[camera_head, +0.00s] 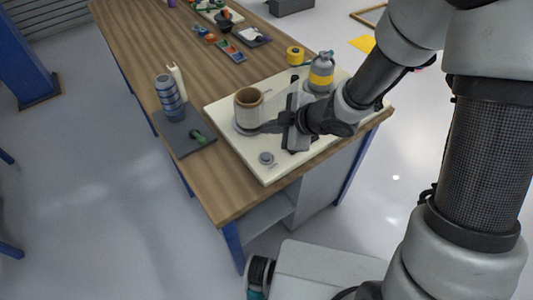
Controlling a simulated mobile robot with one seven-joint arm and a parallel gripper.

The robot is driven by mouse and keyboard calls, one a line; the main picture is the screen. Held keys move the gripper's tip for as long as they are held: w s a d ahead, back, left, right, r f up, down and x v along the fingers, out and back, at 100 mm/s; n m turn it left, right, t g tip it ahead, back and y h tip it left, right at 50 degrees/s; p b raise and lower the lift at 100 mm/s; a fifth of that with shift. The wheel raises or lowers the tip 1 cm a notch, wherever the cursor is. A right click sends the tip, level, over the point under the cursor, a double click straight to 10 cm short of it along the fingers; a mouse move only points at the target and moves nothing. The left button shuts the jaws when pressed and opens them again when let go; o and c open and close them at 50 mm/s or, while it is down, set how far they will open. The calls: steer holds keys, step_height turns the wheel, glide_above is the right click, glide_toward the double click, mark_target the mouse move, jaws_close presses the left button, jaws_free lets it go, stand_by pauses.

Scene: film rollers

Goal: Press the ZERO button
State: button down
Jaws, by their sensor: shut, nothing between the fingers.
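A cream board (236,146) lies on the near end of the wooden workbench. A small round grey button-like part (266,158) sits near its front edge; marks beside it are too small to read, so I cannot tell whether it is the ZERO button. A brown hollow roll (249,108) stands upright on the board's left half. My gripper (246,129) is shut, its fingers pointing left beside the lower part of the roll, behind the grey part in the picture. I cannot tell whether the fingers touch the roll or the board. My gripper and arm hide the board's middle.
A grey and yellow canister (321,72) stands at the board's back, with a yellow tape roll (295,55) behind it. Small items lie farther along the bench (140,45). The board's front left is clear.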

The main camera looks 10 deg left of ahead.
mark_target(270, 158)
steer(key=shift+f, duration=0.1)
step_height(270, 158, down, 9)
steer(key=b, duration=0.8)
steer(key=shift+r, duration=0.2)
stand_by(1.4)
steer(key=shift+f+b, duration=0.45)
steer(key=shift+b, duration=0.05)
steer(key=shift+f+b, duration=0.4)
steer(key=shift+f, duration=0.05)
stand_by(0.5)
stand_by(0.3)
steer(key=shift+r+p, duration=0.9)
step_height(270, 158, up, 5)
steer(key=p, duration=0.4)
steer(key=shift+p, duration=0.35)
